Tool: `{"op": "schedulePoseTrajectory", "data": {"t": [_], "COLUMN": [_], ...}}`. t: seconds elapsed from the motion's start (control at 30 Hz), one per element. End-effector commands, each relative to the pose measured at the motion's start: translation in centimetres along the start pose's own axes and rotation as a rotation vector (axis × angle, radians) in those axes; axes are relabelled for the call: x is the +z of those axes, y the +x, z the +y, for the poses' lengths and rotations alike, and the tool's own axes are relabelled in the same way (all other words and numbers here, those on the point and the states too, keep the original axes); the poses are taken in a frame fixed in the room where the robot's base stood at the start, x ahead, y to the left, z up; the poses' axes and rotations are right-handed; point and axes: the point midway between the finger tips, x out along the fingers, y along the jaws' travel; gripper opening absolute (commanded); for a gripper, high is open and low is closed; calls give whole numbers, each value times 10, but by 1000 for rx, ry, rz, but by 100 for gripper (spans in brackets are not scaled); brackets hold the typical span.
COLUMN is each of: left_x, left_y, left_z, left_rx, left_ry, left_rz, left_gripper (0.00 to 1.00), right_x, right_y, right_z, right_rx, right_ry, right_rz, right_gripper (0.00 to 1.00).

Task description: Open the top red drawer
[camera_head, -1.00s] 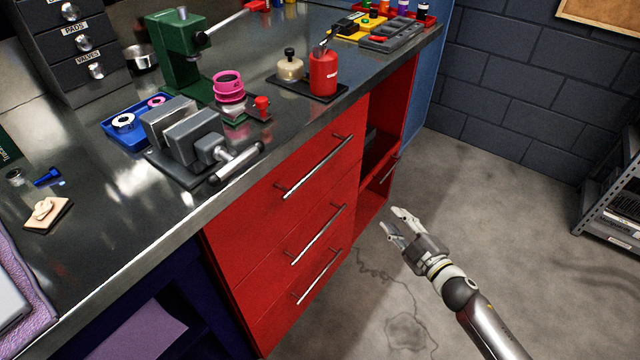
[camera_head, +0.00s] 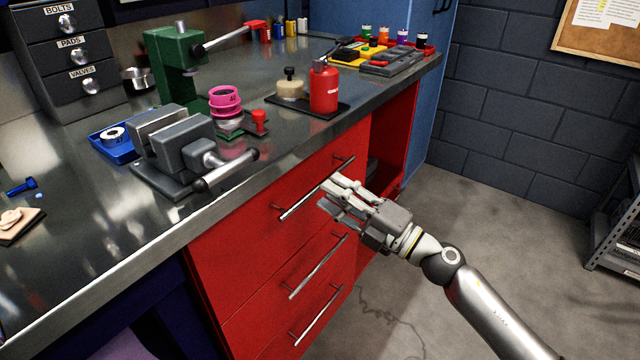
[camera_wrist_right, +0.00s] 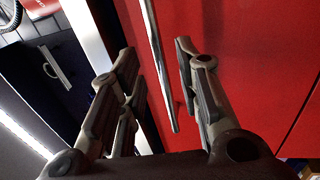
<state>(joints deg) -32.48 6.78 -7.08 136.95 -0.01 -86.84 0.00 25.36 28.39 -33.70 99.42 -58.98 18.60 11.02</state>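The top red drawer (camera_head: 265,226) is under the bench top and looks shut. Its long silver bar handle (camera_head: 304,199) runs along its front. My right gripper (camera_head: 327,195) is in front of the handle's far half, with its fingertips close to it. In the right wrist view the handle (camera_wrist_right: 157,62) lies between the two open fingers of the gripper (camera_wrist_right: 157,70), with space on both sides. The fingers do not grip it. My left gripper is not in view.
Two more red drawers with bar handles (camera_head: 318,266) are below. The steel bench top (camera_head: 110,235) overhangs the drawers. A grey vise (camera_head: 180,150) stands near its edge, its handle by the edge. The floor (camera_head: 480,220) to the right is clear.

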Motion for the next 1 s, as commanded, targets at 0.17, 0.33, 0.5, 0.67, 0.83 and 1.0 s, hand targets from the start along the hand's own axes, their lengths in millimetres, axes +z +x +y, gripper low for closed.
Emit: {"op": "schedulePoseTrajectory", "data": {"t": [0.17,0.33,0.5,0.67,0.83,1.0], "left_x": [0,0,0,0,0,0], "left_y": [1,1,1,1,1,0], "left_z": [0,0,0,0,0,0], "left_rx": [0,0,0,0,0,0], "left_ry": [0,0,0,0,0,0], "left_rz": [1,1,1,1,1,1], "left_gripper": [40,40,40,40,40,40], "right_x": [0,0,0,0,0,0], "right_y": [28,40,42,42,41,41], "right_z": [0,0,-1,-1,-1,-1], "right_rx": [2,0,-1,-1,-1,-1], "right_ry": [0,0,0,0,1,1], "right_rz": [-1,0,-1,-1,-1,-2], "right_gripper": [31,31,31,26,4,0]}}
